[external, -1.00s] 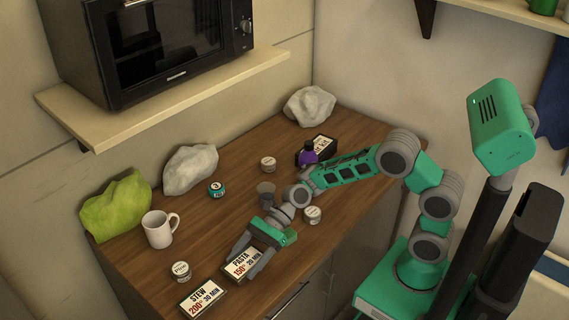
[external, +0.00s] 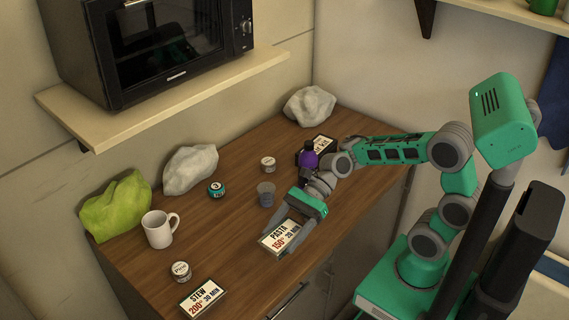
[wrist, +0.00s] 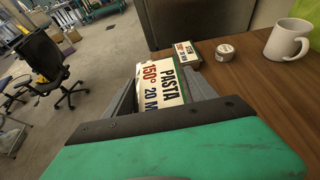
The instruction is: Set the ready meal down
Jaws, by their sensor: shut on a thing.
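The ready meal, a flat dark-edged box with a white label reading PASTA 150° 20 MIN (external: 279,238), is between the fingers of my gripper (external: 284,244), near the front edge of the counter (external: 232,240). My gripper is shut on it. In the wrist view the pasta box (wrist: 160,84) lies label-up between the grey fingers, over or near the counter's edge. It looks raised off the wood, but the gap beneath it is hard to judge. A second box, labelled STEW 200° 30 MIN (external: 203,298), lies on the counter at the front left.
A white jar (external: 181,271) and a white mug (external: 159,229) stand to the left. A teal jar (external: 216,189), a grey cup (external: 266,194), another white jar (external: 268,164) and a purple bottle (external: 308,158) stand farther back. Bare wood lies between the stew box and my gripper.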

